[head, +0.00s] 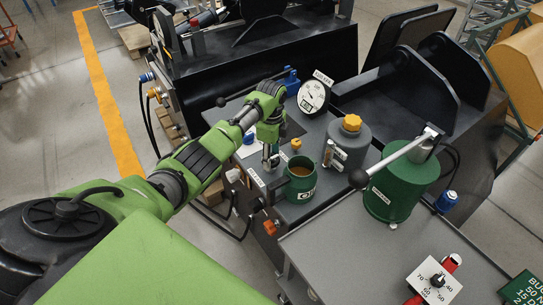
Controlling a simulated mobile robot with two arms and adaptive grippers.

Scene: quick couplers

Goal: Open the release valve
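My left arm reaches in from the left, and its gripper (270,158) points down at the grey bench, beside the green cup. The fingers are small and partly merged with what lies behind them, so I cannot tell whether they are open or shut, or touching anything. A small yellow knob (296,144) stands just right of the gripper. A white label strip (256,178) lies just below the gripper, too small to read. I cannot tell for sure which fitting is the release valve. My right gripper is not in view.
A dial gauge (313,97) stands behind. An open green cup (301,180) and a grey canister with a yellow cap (351,124) are close by. A green cylinder (400,190) carries a long ball-ended lever (390,160). The grey front table (360,255) has free room.

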